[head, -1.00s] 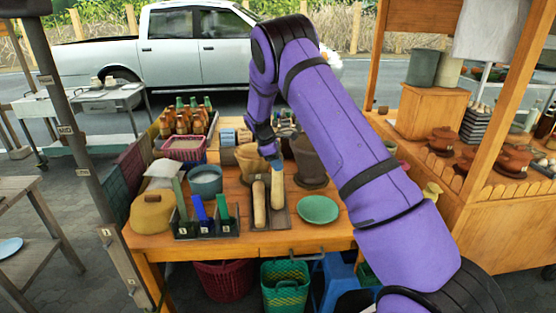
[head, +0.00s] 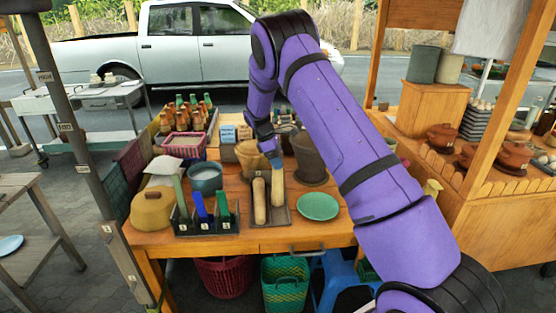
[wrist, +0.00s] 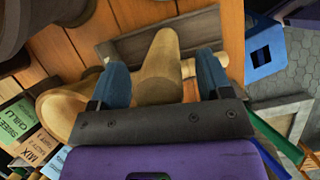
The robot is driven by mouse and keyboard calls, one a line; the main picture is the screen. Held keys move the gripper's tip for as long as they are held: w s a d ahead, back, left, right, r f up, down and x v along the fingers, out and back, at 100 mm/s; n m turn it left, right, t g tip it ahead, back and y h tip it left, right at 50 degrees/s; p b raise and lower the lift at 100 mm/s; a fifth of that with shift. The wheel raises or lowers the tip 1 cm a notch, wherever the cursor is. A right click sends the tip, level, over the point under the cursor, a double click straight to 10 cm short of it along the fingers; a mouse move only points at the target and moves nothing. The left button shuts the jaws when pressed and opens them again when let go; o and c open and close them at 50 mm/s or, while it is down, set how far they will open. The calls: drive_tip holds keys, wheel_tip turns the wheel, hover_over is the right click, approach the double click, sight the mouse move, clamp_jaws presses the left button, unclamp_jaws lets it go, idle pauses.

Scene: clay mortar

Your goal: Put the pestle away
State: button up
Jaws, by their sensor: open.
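Two wooden pestles show in the head view, the left pestle (head: 259,201) and the right pestle (head: 278,189), at a dark shallow tray (head: 285,217) on the stall table. My gripper (head: 274,161) is at the upper end of the right pestle. In the wrist view my blue fingers (wrist: 165,78) are open, one on each side of a pestle (wrist: 160,62); I cannot tell whether they touch it. The tray (wrist: 125,48) lies beyond. A tan clay mortar (head: 248,158) and a darker mortar (head: 309,160) stand behind; the tan mortar (wrist: 62,107) is beside my left finger.
A green plate (head: 317,206) lies right of the tray. A black caddy (head: 208,228) with blue and green items stands left, with a grey-blue pot (head: 205,179) behind it. Bottles (head: 183,118) and a pink basket (head: 185,145) are at the back left.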

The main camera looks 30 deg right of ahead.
drive_tip(key=v, duration=1)
drive_tip(key=shift+r, duration=0.3)
